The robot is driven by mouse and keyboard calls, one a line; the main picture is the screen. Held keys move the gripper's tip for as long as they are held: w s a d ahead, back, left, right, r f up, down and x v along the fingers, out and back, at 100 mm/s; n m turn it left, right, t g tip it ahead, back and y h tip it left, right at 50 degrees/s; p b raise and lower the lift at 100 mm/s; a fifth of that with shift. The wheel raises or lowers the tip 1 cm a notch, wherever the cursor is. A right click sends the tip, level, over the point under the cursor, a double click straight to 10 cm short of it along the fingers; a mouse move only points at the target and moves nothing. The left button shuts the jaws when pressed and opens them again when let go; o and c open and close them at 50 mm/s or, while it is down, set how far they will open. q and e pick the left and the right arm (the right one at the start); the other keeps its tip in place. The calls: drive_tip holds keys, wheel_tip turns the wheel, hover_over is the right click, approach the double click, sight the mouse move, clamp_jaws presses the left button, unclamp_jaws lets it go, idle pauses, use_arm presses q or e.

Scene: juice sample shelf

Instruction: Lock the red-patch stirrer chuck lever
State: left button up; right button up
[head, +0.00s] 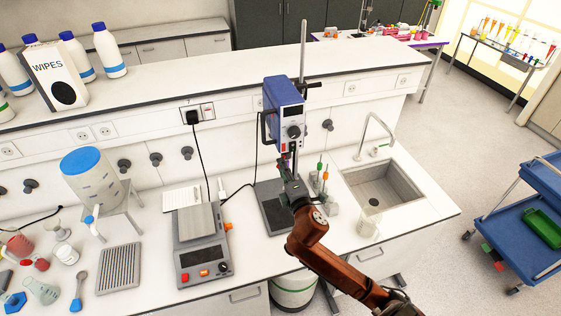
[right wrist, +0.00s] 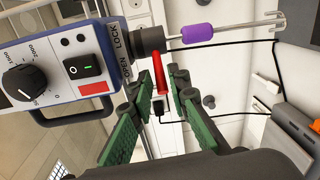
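The stirrer (head: 284,112) is a blue and grey box on a stand; in the right wrist view its panel (right wrist: 60,65) lies sideways, with a red patch (right wrist: 95,88) beside a lit green switch. The dark chuck (right wrist: 150,42) has a red lever (right wrist: 160,72) that points down in the picture, on the side of the printed word OPEN. My right gripper (head: 286,172) is just below the stirrer head. Its green-padded fingers (right wrist: 158,88) are open, one on each side of the lever, with gaps visible; contact cannot be told. My left gripper is not in view.
A purple sleeve (right wrist: 200,32) and stirring shaft extend from the chuck. A hot plate (head: 200,245) stands left of the stirrer base (head: 273,208); a beaker (head: 369,222) and sink (head: 382,187) are at right. Black cables hang on the wall behind.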

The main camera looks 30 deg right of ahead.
drive_tip(key=shift+x, duration=1.45)
drive_tip(key=shift+c, duration=0.3)
clamp_jaws()
